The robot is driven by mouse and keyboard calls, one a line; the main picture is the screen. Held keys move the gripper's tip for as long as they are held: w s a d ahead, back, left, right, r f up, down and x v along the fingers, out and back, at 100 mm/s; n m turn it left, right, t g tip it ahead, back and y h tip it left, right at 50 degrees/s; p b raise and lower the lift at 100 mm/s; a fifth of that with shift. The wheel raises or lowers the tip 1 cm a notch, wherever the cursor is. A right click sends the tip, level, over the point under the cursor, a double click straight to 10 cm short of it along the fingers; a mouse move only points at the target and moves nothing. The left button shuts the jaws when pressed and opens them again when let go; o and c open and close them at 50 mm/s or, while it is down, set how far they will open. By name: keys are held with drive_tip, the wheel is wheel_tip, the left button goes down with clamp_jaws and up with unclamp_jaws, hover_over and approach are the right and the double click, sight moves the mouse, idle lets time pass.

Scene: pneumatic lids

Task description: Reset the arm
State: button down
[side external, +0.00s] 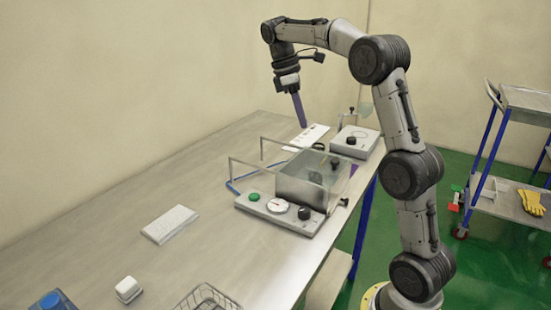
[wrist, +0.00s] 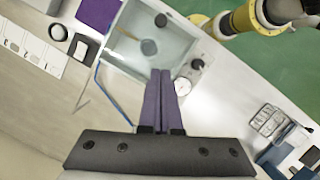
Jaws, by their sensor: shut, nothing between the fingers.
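My gripper (side external: 303,124) is shut, with nothing between its long purple fingers. In the side external view it points down over the far part of the metal table (side external: 120,188), above a white card or panel (side external: 306,136). In the wrist view the two purple fingertips (wrist: 160,72) lie side by side and touch. Beyond them is a clear-lidded box unit (side external: 300,181) with a metal frame, a green button, a round gauge and black knobs. The unit also shows in the wrist view (wrist: 135,50). Whether its lid is fully down I cannot tell.
A grey box with a black knob (side external: 354,143) stands behind the unit. A white flat pad (side external: 171,224), a small white block (side external: 128,288), a wire basket (side external: 207,297) and a blue container (side external: 55,300) are nearer. A trolley with yellow gloves (side external: 531,203) stands right. The table's left side is clear.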

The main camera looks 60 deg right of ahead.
drive_tip(key=s+a+r+n+t, duration=0.1)
drive_tip(key=s+a+r+t, duration=0.15)
drive_tip(key=s+a, duration=0.3)
drive_tip(key=s+a+r+t, duration=0.1)
drive_tip(key=s+a+r, duration=0.3)
drive_tip(key=a, duration=0.3)
drive_tip(key=s+a+f+m+t, duration=0.2)
drive_tip(key=s+a+f+m, duration=0.1)
drive_tip(key=s+a+f, duration=0.1)
drive_tip(key=s+a+f+m+t+y, duration=0.1)
drive_tip(key=s+a+f+m+t, duration=0.2)
drive_tip(key=f, duration=0.6)
drive_tip(key=s+a, duration=0.2)
drive_tip(key=s, duration=0.1)
drive_tip(key=shift+f+y, duration=0.2)
drive_tip(key=shift+y, duration=0.1)
drive_tip(key=shift+a+m, duration=0.1)
drive_tip(key=shift+m, duration=0.3)
